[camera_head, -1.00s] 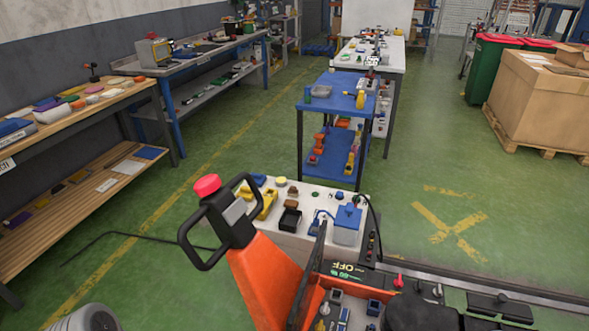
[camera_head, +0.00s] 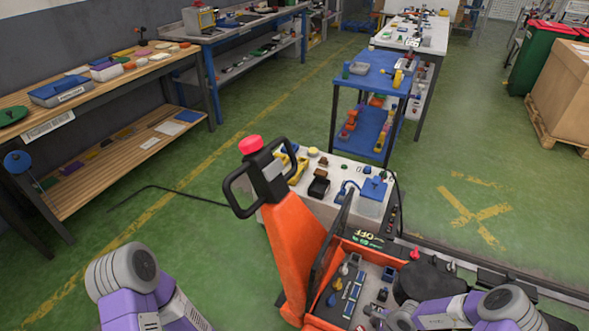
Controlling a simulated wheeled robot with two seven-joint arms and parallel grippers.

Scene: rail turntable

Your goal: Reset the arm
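My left arm, purple and grey, rises into the lower left corner with its links bent, and its gripper is below the picture edge. My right arm, also purple and grey, lies along the bottom right, over the near right part of the orange cart (camera_head: 293,243). Its far end runs toward the bottom edge and I see no clear fingers there. No object is visibly held by either arm.
The cart has a black handle with a red button (camera_head: 250,145) and a tray of small parts. A white box-like bench (camera_head: 330,208) stands behind it. A blue trolley (camera_head: 373,82) is beyond, a wooden shelf (camera_head: 103,80) at left, a cardboard box (camera_head: 566,95) at right.

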